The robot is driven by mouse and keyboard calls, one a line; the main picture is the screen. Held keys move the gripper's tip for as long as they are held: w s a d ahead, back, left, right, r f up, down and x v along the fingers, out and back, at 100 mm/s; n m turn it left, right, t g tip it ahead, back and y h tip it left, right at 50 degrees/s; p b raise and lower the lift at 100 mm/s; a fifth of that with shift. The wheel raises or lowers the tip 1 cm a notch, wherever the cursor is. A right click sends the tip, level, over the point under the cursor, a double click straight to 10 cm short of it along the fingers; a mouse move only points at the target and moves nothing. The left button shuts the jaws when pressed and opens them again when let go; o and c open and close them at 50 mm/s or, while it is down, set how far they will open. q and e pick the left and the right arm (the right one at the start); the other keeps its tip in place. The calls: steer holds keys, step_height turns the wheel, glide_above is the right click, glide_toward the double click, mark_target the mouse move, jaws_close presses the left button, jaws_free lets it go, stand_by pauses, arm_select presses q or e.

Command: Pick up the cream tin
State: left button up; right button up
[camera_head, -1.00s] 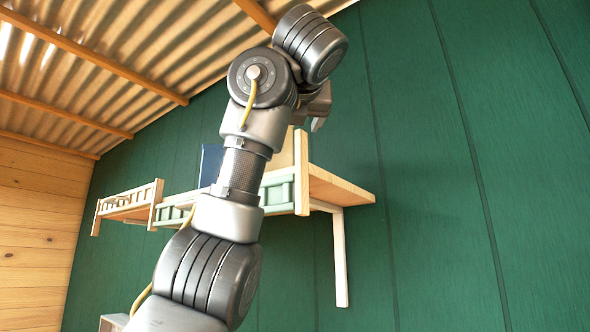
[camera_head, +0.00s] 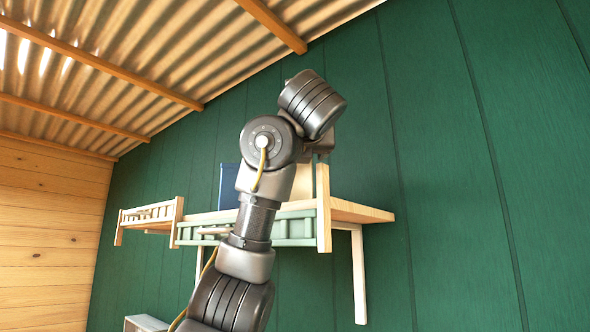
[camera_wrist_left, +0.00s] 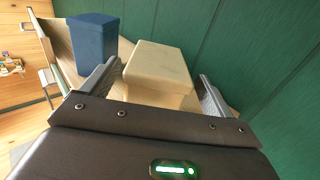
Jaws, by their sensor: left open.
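The cream tin (camera_wrist_left: 160,68) is a pale yellow box with a lid, seen in the left wrist view on a raised wooden shelf. My left gripper (camera_wrist_left: 158,78) is open, with one finger on each side of the tin's near part. A gap shows at the right finger; I cannot tell whether the left finger touches. In the head view a pale part of the tin (camera_head: 303,182) shows behind my left arm, which hides most of it, and the gripper is hardly visible there. My right gripper is in neither view.
A dark blue box (camera_wrist_left: 93,40) stands left of the tin; it also shows in the head view (camera_head: 229,187). The wooden shelf (camera_head: 360,211) has a railing and post (camera_head: 323,207) at its front. A green wall (camera_wrist_left: 218,35) is close behind the tin.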

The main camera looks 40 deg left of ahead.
arm_select(q)
steer(key=p+x, duration=0.2)
steer(key=x, duration=0.1)
steer(key=shift+w+a+f, duration=0.1)
steer(key=shift+w+a, duration=0.05)
steer(key=shift+a, duration=0.2)
steer(key=shift+w, duration=0.15)
steer(key=c, duration=0.5)
steer(key=shift+a+f, duration=0.1)
steer(key=shift+a, duration=0.1)
steer(key=c, duration=0.5)
jaws_close()
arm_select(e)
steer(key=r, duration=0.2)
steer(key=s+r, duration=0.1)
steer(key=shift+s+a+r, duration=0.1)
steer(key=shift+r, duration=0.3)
